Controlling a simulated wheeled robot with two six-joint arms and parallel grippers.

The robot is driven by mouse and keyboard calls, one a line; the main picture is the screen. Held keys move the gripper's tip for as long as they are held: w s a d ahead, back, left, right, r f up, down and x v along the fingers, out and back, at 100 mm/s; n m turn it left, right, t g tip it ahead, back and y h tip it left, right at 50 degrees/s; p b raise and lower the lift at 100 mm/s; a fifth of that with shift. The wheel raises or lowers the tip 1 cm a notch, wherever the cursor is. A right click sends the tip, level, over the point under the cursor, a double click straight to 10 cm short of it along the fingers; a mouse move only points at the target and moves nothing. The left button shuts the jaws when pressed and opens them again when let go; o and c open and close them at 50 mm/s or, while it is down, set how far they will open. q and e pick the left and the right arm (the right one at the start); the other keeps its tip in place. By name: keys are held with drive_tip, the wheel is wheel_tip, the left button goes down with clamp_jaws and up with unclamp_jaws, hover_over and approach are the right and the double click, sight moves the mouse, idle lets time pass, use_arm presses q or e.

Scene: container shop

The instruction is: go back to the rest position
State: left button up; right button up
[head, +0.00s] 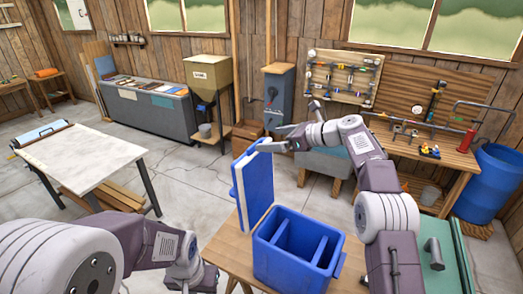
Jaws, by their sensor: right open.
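My right gripper (268,139) is open, with its two fingers spread toward the left. It is at the top edge of an upright blue lid (253,187); I cannot tell whether a finger touches the lid. I see nothing between its fingers. The lid stands at the left side of a blue bin (268,262) with inner dividers on a wooden table (225,250). My left arm comes in at the lower left, and its wrist bends down left of the table. The left gripper's fingers do not show.
A white-topped table (80,155) stands at left. Behind are a grey counter (150,113), a hopper stand (208,82) and a grey cabinet (279,93). A workbench (440,150) and a blue barrel (492,185) stand at right. Concrete floor (185,185) is clear between the tables.

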drive_tip(key=shift+v, duration=1.15)
